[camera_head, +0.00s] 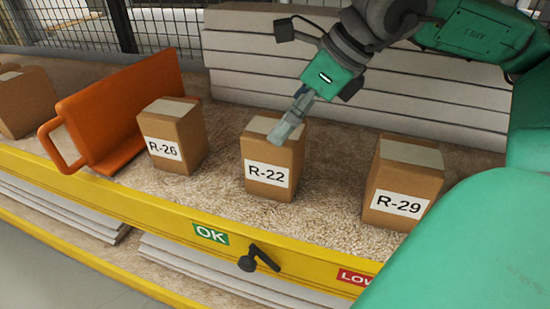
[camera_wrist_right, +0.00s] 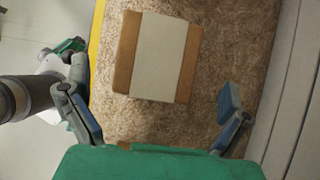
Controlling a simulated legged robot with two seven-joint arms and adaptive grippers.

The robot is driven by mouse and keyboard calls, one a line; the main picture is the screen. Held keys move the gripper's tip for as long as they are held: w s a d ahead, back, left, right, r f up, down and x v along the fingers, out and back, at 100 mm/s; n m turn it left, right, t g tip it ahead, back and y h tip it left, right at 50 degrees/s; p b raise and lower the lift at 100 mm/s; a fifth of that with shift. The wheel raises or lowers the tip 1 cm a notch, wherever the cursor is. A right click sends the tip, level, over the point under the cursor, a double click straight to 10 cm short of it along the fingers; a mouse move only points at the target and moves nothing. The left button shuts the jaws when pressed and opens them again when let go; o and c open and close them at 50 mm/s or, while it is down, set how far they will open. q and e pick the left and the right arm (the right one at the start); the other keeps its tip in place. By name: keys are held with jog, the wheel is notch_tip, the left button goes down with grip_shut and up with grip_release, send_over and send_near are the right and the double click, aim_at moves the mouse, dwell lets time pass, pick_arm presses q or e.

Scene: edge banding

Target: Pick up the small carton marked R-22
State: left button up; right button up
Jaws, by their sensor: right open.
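The small carton marked R-22 (camera_head: 272,167) stands upright on the speckled shelf, in the middle of the head view, its label facing me. My right gripper (camera_head: 287,130) reaches down from the upper right; one finger covers part of the carton's top and right side. Whether it touches is unclear. In the right wrist view my right gripper (camera_wrist_right: 153,108) is open, its fingers wide apart and nothing held between them. A carton top with a pale strip (camera_wrist_right: 158,55) shows beyond the fingers; its label is hidden, so I cannot tell which carton it is. My left gripper is not in view.
Carton R-26 (camera_head: 172,137) stands to the left and carton R-29 (camera_head: 402,184) to the right, both with gaps. An orange divider (camera_head: 125,110) is farther left. A yellow rail (camera_head: 130,198) runs along the front; pale stacked panels (camera_head: 240,62) stand behind.

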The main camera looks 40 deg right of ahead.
aim_at(275, 158)
jog(key=x, duration=0.5)
jog(key=shift+s+d+f+b, duration=0.1)
jog(key=shift+d+f+b, duration=0.1)
jog(key=shift+d+b, duration=0.15)
jog(key=shift+a+r, duration=0.15)
jog(key=shift+a, duration=0.45)
jog(key=c, duration=1.4)
jog(key=shift+d, duration=0.1)
